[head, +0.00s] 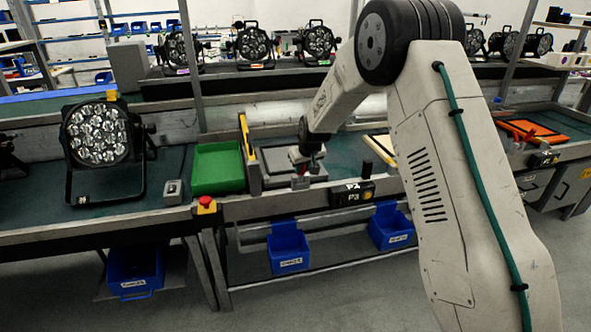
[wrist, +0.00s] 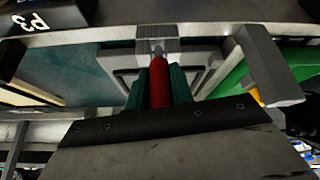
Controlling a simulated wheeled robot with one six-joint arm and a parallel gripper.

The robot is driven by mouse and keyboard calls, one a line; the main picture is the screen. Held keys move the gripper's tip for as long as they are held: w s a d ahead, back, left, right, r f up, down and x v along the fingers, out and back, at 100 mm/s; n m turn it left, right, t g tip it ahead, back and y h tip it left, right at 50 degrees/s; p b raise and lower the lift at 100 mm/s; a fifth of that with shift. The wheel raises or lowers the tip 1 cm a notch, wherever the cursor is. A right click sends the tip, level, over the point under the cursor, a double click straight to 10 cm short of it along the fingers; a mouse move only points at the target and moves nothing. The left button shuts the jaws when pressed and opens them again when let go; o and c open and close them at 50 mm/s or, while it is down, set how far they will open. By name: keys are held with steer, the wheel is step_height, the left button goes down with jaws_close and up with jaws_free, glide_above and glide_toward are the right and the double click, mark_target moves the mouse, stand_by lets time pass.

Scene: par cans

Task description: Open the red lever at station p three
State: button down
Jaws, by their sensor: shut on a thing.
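The red lever (wrist: 158,84) shows in the wrist view, running from a grey metal mount (wrist: 155,46) on the rail between my fingers. My gripper (wrist: 158,78) has a dark green finger on each side of it and is shut on it. In the head view my gripper (head: 306,165) is at the front of the bench, left of the station sign (head: 353,193). The lever cannot be made out clearly there. The sign's P3 text also shows upside down in the wrist view (wrist: 38,14).
A green bin (head: 217,167) and a red button (head: 206,203) are to the left. A par can (head: 97,134) stands further left. Blue bins (head: 288,247) hang below the bench. In the wrist view a grey bar (wrist: 268,62) stands right of the lever.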

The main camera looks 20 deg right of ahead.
steer(key=shift+r, duration=0.1)
stand_by(0.3)
steer(key=c, duration=1.2)
jaws_free()
steer(key=shift+c, duration=0.2)
steer(key=v, duration=0.7)
steer(key=shift+r, duration=0.35)
steer(key=shift+s+f, duration=0.1)
steer(key=shift+s, duration=0.05)
